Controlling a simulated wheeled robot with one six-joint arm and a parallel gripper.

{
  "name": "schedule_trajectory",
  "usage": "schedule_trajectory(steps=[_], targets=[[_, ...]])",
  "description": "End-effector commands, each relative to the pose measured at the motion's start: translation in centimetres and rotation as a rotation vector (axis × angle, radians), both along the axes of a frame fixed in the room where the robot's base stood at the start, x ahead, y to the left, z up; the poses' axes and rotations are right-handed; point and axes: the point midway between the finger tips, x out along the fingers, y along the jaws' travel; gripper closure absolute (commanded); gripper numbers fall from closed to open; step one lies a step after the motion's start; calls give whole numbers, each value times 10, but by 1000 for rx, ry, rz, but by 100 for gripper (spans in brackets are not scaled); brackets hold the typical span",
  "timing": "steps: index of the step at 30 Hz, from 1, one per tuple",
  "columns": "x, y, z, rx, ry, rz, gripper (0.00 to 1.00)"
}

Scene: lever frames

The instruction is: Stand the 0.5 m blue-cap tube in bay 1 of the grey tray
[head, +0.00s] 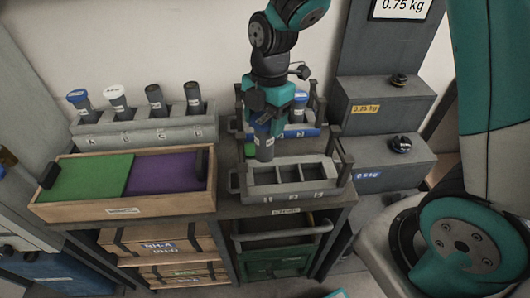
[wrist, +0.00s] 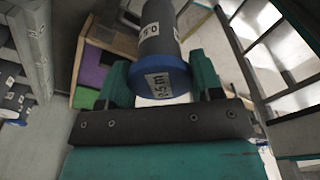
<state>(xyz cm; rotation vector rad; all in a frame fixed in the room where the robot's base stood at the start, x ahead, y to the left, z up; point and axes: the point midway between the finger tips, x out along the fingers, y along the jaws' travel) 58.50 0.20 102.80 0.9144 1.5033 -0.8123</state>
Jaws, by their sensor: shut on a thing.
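My gripper (head: 272,112) is shut on a dark grey tube (head: 264,148) with a blue cap; the tube hangs roughly upright. In the wrist view the blue cap (wrist: 158,80) sits between the teal fingers, and its label reads 0.5 m. The grey tray (head: 290,196) has three open bays that look empty. The tube's lower end shows at the tray's back left edge, near the left bay. I cannot tell whether it is above or behind the tray. The bay marks are too small to read surely.
A grey rack (head: 145,138) at left, marked A to D, holds several tubes. A wooden box (head: 125,211) with green and purple areas stands before it. A blue-fronted tray (head: 305,131) with upright posts is close behind my gripper. Grey steps (head: 385,160) rise at right.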

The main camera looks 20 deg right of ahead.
Motion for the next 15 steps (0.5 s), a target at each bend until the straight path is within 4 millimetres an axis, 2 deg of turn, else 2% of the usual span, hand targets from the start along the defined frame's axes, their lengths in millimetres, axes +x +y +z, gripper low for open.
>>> schedule_trajectory(steps=[3, 6, 15], targets=[[-1, 0, -32, -1, 6, -1, 76], [-1, -1, -52, 0, 4, -3, 76], [0, -2, -85, 0, 3, -6, 76]])
